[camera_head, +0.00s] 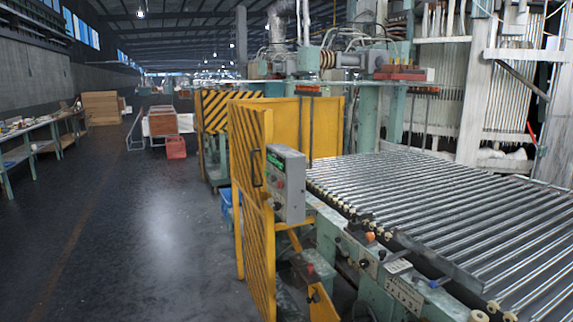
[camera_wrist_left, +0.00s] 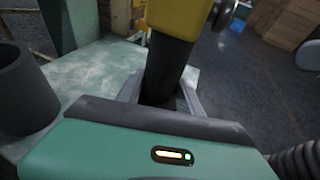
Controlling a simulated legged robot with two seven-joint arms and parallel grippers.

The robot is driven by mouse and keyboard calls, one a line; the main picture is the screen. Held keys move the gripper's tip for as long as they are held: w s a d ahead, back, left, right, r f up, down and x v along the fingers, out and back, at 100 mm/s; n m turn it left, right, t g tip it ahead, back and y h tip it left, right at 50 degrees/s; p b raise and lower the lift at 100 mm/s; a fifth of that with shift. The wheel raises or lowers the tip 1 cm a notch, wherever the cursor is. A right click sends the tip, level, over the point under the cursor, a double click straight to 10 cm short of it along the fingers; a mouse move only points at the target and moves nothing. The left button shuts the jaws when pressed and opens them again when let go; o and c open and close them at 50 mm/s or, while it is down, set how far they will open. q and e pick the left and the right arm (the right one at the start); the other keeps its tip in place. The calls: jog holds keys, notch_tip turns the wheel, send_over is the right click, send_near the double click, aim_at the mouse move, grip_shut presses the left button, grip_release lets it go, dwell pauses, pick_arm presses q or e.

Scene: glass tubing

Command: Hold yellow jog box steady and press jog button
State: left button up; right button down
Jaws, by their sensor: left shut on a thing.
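In the left wrist view a yellow jog box (camera_wrist_left: 178,16) shows at the top centre, cut off by the frame edge. A dark section (camera_wrist_left: 168,62) extends below its yellow body. My left gripper (camera_wrist_left: 163,88) is shut on this dark section, with a grey finger on each side. The jog button cannot be made out. The head view shows neither my grippers nor the yellow jog box. My right gripper is not in view.
In the left wrist view a dark cylinder (camera_wrist_left: 25,92) stands at the left on a pale green surface (camera_wrist_left: 85,75). The head view shows a roller conveyor (camera_head: 450,205), a grey control box (camera_head: 286,184) on a yellow guard (camera_head: 250,150), and open floor at the left.

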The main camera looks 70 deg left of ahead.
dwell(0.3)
pick_arm(q)
jog(key=o, duration=1.1)
